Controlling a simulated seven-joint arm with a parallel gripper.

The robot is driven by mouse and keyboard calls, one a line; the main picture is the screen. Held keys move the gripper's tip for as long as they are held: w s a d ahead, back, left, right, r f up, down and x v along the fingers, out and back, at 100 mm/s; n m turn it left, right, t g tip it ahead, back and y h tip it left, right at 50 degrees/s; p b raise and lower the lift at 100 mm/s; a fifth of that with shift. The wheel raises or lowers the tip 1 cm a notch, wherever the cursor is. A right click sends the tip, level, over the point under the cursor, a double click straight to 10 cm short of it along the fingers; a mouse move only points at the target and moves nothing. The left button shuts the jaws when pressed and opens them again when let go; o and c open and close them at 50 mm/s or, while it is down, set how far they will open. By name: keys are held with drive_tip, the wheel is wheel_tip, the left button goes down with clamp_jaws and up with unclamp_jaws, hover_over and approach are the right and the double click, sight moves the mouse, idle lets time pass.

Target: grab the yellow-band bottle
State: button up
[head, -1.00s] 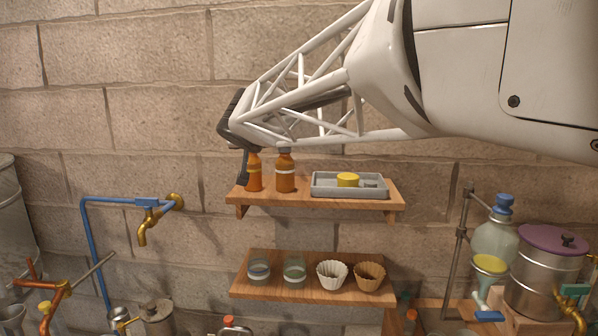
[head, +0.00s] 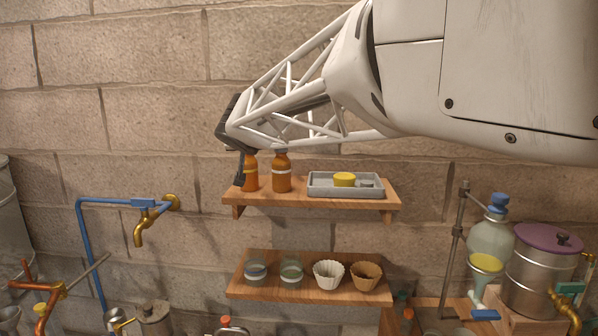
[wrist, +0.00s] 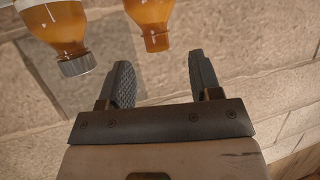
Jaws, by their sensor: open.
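Two amber bottles stand side by side at the left end of the upper wooden shelf. The left amber bottle (head: 250,175) has no clear white band and is the likely yellow-band one, but its band is too small to tell. The right amber bottle (head: 282,175) has a white band and a dark cap. My gripper (head: 241,166) is at the left bottle, hiding its top. In the wrist view, my open gripper (wrist: 163,78) has the left bottle's neck (wrist: 156,42) in line with the gap between its fingers. The white-banded bottle (wrist: 58,35) is outside that gap.
A grey tray (head: 320,191) with a yellow round item (head: 344,179) sits right of the bottles on the upper shelf (head: 225,197). A lower shelf (head: 310,293) holds jars and fluted cups. A block wall (head: 120,110) stands close behind.

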sight(249, 168)
drive_tip(key=shift+w, duration=0.1)
drive_tip(key=shift+x, duration=2.55)
drive_tip(key=shift+f, duration=0.1)
drive_tip(key=shift+d+f, duration=0.1)
drive_tip(key=shift+f, duration=0.05)
clamp_jaws()
